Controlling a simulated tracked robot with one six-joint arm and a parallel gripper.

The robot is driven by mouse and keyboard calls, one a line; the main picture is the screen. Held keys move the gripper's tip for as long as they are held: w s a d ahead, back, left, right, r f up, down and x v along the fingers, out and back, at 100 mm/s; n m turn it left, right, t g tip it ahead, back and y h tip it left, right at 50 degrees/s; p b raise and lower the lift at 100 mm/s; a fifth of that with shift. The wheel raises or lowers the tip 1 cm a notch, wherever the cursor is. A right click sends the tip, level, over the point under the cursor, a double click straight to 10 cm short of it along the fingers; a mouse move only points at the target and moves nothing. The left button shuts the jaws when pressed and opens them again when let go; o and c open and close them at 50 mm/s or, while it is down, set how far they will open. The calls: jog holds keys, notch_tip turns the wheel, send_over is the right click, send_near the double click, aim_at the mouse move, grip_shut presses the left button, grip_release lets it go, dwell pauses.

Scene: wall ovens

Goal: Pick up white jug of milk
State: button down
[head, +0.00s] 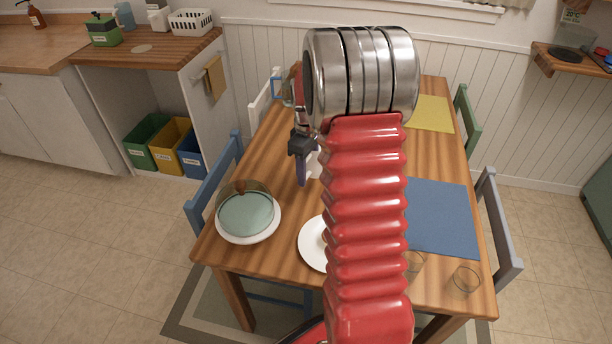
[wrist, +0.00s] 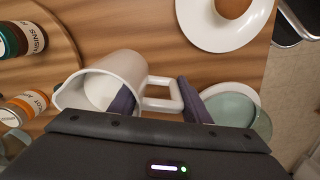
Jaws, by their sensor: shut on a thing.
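The white jug (wrist: 118,73) lies between my fingers in the wrist view, its open mouth to the left and its squared handle (wrist: 178,94) to the right. Pale milk-coloured content shows inside the mouth. My gripper (wrist: 158,101) is shut on the jug at the handle side, one dark finger against the body and the other beyond the handle. The exact contact is partly hidden. In the head view my gripper (head: 303,165) is over the left part of the table, and a small white part of the jug (head: 315,163) shows beside it. My arm hides the rest.
A domed cake plate (head: 247,217) stands at the table's front left, beside a white plate (head: 311,245). Blue (head: 443,217) and yellow (head: 432,114) mats and a clear glass (head: 466,281) lie to the right. Labelled jars (wrist: 27,106) sit by the jug on a round wooden board.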

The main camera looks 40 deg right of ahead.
jog(key=shift+r, duration=0.45)
jog(key=shift+r, duration=0.1)
dwell(0.5)
